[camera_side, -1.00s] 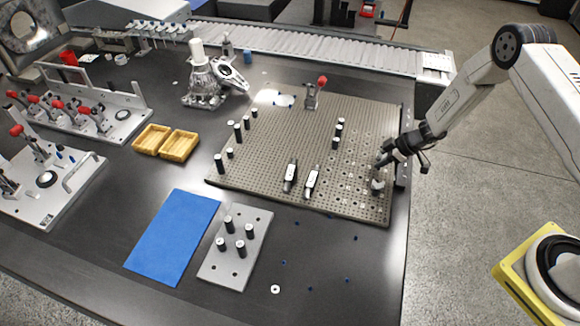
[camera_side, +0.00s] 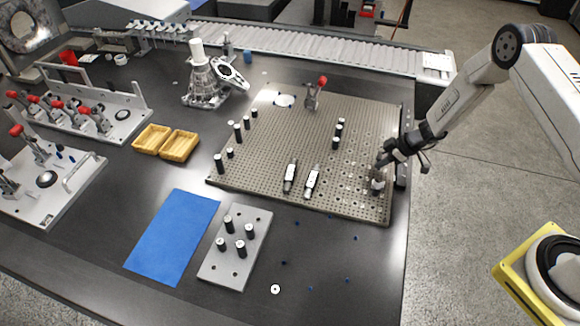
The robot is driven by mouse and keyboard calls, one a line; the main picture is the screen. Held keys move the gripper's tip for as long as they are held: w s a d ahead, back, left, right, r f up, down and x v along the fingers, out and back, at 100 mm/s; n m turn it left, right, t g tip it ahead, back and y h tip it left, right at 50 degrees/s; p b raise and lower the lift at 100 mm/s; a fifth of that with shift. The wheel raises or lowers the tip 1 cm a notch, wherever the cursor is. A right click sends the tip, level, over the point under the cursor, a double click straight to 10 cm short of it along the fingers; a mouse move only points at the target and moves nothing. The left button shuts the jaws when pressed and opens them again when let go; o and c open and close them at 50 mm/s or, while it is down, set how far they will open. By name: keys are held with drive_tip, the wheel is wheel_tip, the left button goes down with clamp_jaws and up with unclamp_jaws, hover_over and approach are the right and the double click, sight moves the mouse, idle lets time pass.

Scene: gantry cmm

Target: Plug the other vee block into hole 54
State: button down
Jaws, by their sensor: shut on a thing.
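My gripper (camera_side: 377,174) points down at the right front part of the brown perforated fixture plate (camera_side: 260,178). It is shut on a small grey piece (camera_side: 377,186), apparently a vee block, low over the plate or touching it; I cannot tell which. The fingers hide part of this piece. Hole numbers are too small to read, so I cannot pick out hole 54.
Two black-and-white parts (camera_side: 290,176) and (camera_side: 312,182) lie left of my gripper. Several black pins stand on the plate, and a red-tipped clamp (camera_side: 315,92) stands at its back. A grey pin block (camera_side: 236,272) and blue mat (camera_side: 172,237) lie in front.

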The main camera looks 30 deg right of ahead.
drive_tip(key=shift+f, duration=0.85)
idle(0.9)
drive_tip(key=shift+c, duration=1.8)
unclamp_jaws()
drive_tip(key=shift+v, duration=3.9)
drive_tip(key=shift+a+r, duration=0.1)
drive_tip(key=shift+a, duration=0.05)
